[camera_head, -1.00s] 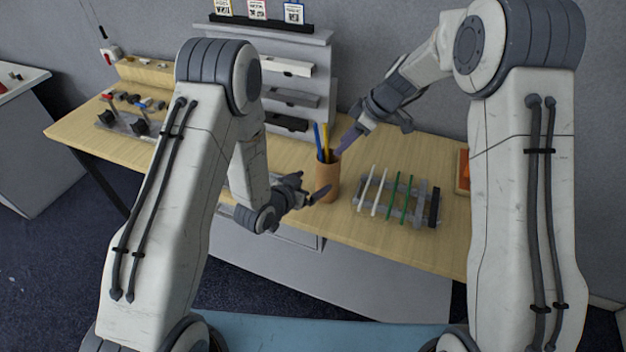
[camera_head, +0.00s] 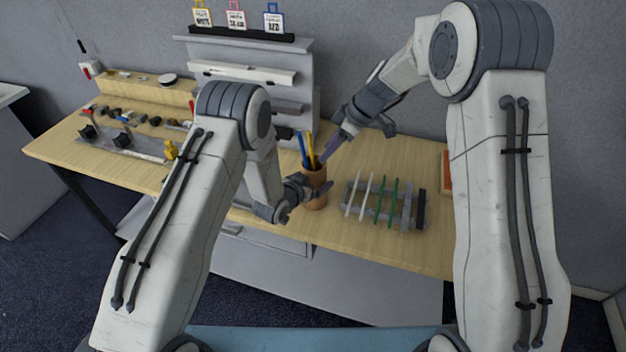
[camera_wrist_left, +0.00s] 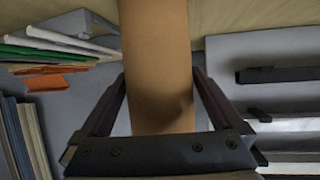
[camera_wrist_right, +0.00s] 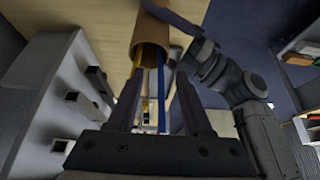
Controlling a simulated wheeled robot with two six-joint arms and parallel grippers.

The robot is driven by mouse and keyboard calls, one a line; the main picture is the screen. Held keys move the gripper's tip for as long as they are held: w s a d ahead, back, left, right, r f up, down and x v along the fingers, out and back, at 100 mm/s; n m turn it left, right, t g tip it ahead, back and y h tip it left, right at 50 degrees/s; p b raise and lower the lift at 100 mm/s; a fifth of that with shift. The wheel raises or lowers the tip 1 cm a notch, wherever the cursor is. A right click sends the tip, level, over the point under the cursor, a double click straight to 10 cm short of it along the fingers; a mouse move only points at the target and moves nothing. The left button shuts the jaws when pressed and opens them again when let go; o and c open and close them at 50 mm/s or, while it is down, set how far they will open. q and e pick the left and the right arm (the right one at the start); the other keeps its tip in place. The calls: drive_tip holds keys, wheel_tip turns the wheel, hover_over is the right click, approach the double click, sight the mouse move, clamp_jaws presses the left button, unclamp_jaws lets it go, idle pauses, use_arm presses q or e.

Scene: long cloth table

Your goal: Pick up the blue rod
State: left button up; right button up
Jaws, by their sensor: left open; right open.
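A blue rod (camera_head: 303,150) stands in an orange-brown cup (camera_head: 314,186) beside a yellow rod (camera_head: 311,148). The right wrist view shows the blue rod (camera_wrist_right: 162,95) coming out of the cup mouth (camera_wrist_right: 152,45) between my finger lines. My right gripper (camera_head: 326,156) is open, just right of the rod tops and above the cup rim. My left gripper (camera_head: 322,190) is open at the cup's side, and in the left wrist view the cup (camera_wrist_left: 157,70) stands between its fingers. Whether the fingers touch the cup I cannot tell.
A grey rack (camera_head: 408,205) with white and green rods lies right of the cup. A grey shelf unit (camera_head: 300,75) stands behind. Small tools and a grey fixture (camera_head: 130,143) are at the table's left. Bare table (camera_head: 375,243) lies in front of the rack.

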use_arm(q)
drive_tip(key=c, duration=1.1)
use_arm(e)
wheel_tip(320, 180, up, 5)
drive_tip(key=g+h, duration=0.2)
drive_tip(key=h, duration=0.1)
hover_over(302, 147)
wheel_tip(302, 147, up, 6)
drive_tip(key=a+f+m+t+h, duration=0.1)
drive_tip(key=a+m+h, duration=0.1)
drive_tip(key=m+h, duration=0.1)
drive_tip(key=f, duration=0.4)
drive_tip(key=w+d+f, duration=0.1)
drive_tip(key=shift+f, duration=0.4)
drive_tip(key=f, duration=0.2)
drive_tip(key=d+f, duration=0.1)
drive_tip(key=f, duration=0.1)
drive_tip(key=shift+s+f, duration=0.1)
drive_tip(key=shift+s, duration=0.15)
drive_tip(key=shift+w+f, duration=0.1)
drive_tip(key=shift+f, duration=0.4)
